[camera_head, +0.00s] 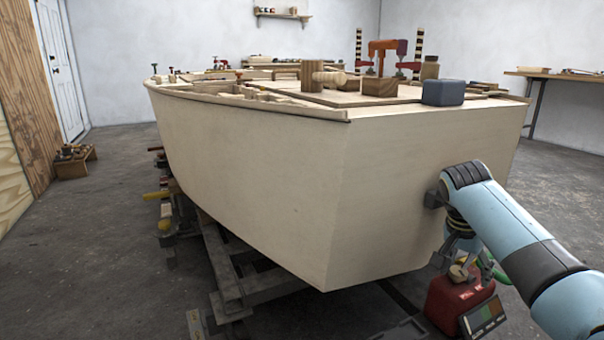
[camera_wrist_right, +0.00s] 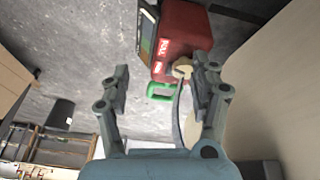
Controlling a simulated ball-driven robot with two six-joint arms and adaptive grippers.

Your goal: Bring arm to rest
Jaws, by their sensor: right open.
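My right arm comes in from the right in the head view, in front of the hull's flat end. My left gripper does not show.
The plywood hull (camera_head: 250,180) fills the middle and stands close beside my right arm. Clamps and wood blocks (camera_head: 380,86) lie on its top. A dark support frame (camera_head: 235,290) stands under it. Bare concrete floor (camera_head: 80,250) lies at the left.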

